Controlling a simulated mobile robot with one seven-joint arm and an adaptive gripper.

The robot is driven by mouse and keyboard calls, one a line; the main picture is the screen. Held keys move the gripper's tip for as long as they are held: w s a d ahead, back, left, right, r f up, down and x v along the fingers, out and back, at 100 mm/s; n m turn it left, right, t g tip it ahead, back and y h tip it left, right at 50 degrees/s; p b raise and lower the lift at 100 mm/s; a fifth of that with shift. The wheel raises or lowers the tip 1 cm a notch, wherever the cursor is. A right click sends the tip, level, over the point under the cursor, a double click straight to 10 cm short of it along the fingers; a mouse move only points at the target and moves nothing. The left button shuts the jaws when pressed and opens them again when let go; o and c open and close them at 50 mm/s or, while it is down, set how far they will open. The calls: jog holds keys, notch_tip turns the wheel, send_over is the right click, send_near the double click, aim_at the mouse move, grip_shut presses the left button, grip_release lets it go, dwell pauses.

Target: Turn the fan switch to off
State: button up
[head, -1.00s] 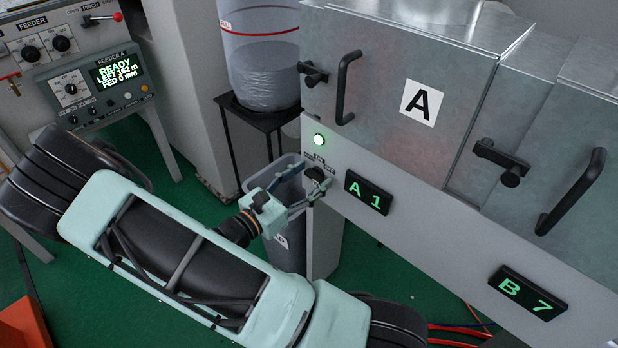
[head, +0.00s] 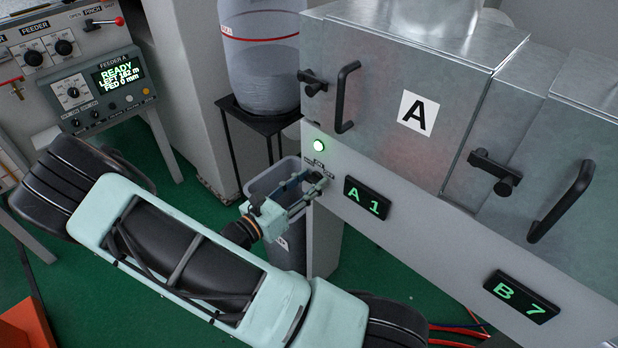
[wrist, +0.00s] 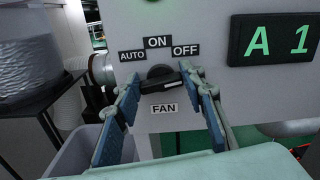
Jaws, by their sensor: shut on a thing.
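The black fan switch (wrist: 160,78) is on the pale front panel, with FAN printed below it and AUTO, ON and OFF labels above it from left to right. Its bar-shaped handle lies nearly level, its right end slightly raised toward the OFF side (wrist: 185,50). My gripper (wrist: 161,82) is shut on the handle, one fingertip at each end. In the head view my gripper (head: 314,182) is at the panel's left edge, left of the A 1 display (head: 367,198), and hides most of the switch.
A lit green lamp (head: 319,146) sits above the switch. Door A (head: 405,100) with its black handle is above. A grey bin (head: 275,195) stands below my gripper, and a drum (head: 262,60) on a black stand is behind. The feeder box (head: 105,90) reads READY.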

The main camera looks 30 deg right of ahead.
jog(key=n+p, duration=0.3)
jog(key=n, duration=0.1)
jog(key=shift+w+r, duration=0.1)
jog(key=shift+f+n+p, duration=0.2)
jog(key=shift+n+p, duration=0.75)
jog(key=shift+n, duration=0.45)
jog(key=o, duration=1.2)
jog(key=shift+c, duration=0.2)
jog(key=shift+a, duration=0.1)
jog(key=v, duration=1.2)
